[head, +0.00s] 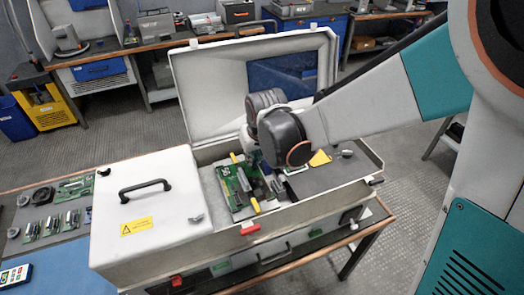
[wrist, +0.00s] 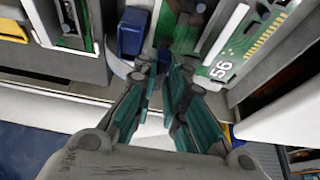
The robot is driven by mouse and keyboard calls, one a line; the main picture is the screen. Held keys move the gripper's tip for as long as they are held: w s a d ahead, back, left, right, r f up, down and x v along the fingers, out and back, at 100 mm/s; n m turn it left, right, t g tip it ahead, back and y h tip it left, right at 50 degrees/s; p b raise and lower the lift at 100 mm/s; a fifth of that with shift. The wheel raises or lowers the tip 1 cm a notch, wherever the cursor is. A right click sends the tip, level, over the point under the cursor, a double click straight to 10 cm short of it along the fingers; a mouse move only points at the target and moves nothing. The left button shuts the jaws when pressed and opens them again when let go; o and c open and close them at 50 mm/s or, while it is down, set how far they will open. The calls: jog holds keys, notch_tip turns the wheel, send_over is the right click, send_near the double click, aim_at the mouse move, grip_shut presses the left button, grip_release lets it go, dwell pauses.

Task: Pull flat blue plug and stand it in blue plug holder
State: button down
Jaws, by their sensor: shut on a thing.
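My gripper (wrist: 164,62) reaches down into the open case, with its teal-padded fingers close together on something narrow. I take this to be the flat blue plug, but the fingers hide nearly all of it. A blue block (wrist: 132,31) stands just left of the fingertips in the wrist view; I cannot tell for sure whether it is the blue plug holder. In the head view my gripper (head: 272,158) is over the case's right half, and my wrist hides its fingertips and what they hold.
A green circuit board (head: 238,188) with several parts lies left of my gripper. A board marked 56 (wrist: 238,50) stands close right of the fingers. The case's raised lid (head: 200,85) is behind, the white cover with a black handle (head: 145,210) at left. A grey surface (head: 325,180) lies right.

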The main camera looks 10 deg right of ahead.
jog(key=shift+r+p, duration=0.75)
jog(key=shift+r, duration=0.4)
jog(key=shift+d, duration=0.15)
jog(key=shift+w+d, duration=0.3)
jog(key=shift+d, duration=0.6)
jog(key=shift+w+d, duration=0.25)
jog(key=shift+d, duration=0.65)
jog(key=shift+f+b, duration=0.15)
jog(key=shift+b, duration=0.15)
jog(key=shift+f+b, duration=0.3)
jog(key=shift+f, duration=0.1)
jog(key=shift+f+b, duration=1.05)
jog(key=shift+f, duration=0.25)
jog(key=c, duration=1.6)
grip_release()
